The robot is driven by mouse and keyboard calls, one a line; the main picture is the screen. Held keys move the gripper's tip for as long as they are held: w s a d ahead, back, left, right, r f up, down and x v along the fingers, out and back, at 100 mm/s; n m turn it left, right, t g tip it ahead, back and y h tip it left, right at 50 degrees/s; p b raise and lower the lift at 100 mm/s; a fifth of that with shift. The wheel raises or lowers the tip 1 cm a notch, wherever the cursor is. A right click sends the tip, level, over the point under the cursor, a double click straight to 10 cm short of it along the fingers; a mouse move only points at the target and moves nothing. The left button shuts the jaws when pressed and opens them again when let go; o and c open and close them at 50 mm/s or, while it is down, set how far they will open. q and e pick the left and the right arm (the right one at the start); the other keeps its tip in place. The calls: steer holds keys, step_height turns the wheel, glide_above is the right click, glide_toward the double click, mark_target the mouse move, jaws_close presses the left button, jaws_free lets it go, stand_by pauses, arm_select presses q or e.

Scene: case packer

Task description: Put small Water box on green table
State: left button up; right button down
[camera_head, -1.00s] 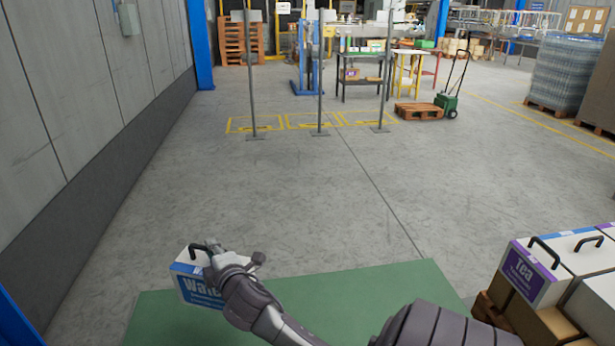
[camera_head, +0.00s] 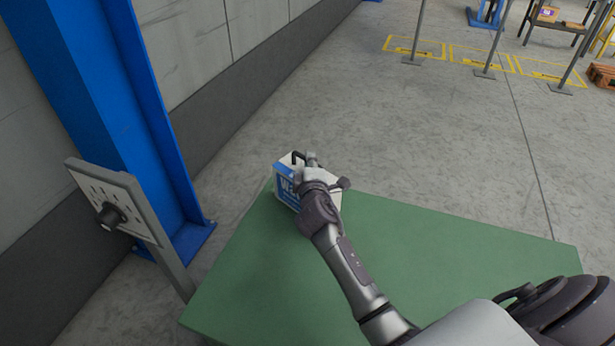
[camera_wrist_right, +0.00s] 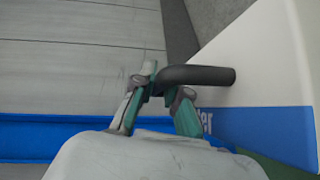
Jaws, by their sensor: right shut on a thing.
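The small Water box (camera_head: 286,187) is white and blue with a black handle on top. In the head view it is at the far left corner of the green table (camera_head: 430,255), over or on the surface; I cannot tell if it touches. My right gripper (camera_head: 306,165) is at the box's top and shut on its handle. In the right wrist view the fingers (camera_wrist_right: 161,100) close around the black handle (camera_wrist_right: 205,75), with the box's white top and blue side (camera_wrist_right: 265,130) to the right. My left gripper is not in view.
A blue pillar (camera_head: 125,110) and a grey post with a panel (camera_head: 115,203) stand left of the table, near the wall. Most of the green tabletop is bare. Open floor lies beyond it, with thin grey posts (camera_head: 495,40) and yellow floor markings farther back.

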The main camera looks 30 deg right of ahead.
steer(key=shift+w+a+f, duration=0.1)
steer(key=shift+w+a, duration=0.15)
steer(key=shift+f, duration=0.25)
steer(key=shift+f+b, duration=0.65)
steer(key=shift+f, duration=1.1)
steer(key=shift+f, duration=0.2)
steer(key=c, duration=1.2)
jaws_free()
